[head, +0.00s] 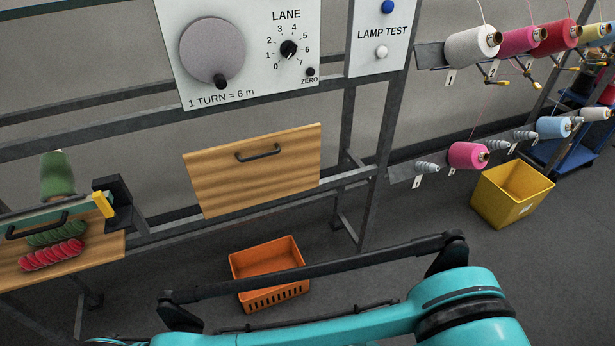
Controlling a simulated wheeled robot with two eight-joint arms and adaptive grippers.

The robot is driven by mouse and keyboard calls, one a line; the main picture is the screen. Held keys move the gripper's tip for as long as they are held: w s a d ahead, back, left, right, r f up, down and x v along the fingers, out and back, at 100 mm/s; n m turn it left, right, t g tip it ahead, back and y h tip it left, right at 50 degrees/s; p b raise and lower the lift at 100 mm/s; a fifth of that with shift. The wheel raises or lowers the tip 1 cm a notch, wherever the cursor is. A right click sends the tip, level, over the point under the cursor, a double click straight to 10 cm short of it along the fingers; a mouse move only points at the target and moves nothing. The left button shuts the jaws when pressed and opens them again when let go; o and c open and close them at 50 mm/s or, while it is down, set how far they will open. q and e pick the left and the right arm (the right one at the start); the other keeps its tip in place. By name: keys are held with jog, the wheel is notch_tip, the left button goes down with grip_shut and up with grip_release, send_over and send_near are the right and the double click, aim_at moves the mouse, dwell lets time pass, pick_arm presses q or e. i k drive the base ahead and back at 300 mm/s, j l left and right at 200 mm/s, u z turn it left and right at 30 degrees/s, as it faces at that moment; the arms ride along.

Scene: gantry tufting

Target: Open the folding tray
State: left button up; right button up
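The folding tray appears to be the wooden panel (215,190) with a black bar handle (258,152) near its top edge. It hangs nearly upright on the front of the grey metal frame, below the dial board, folded flat. Nothing touches its handle. A teal arm of mine crosses the bottom of the head view, below and in front of the panel. Neither of my grippers shows in this view.
A wooden shelf (95,252) at the left holds green and red yarn hanks (52,254). An orange crate (268,258) stands on the floor below the panel. A yellow bin (511,195) and thread cones (473,46) are at the right.

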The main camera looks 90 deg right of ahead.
aim_at(227, 178)
jog(key=z, duration=2.85)
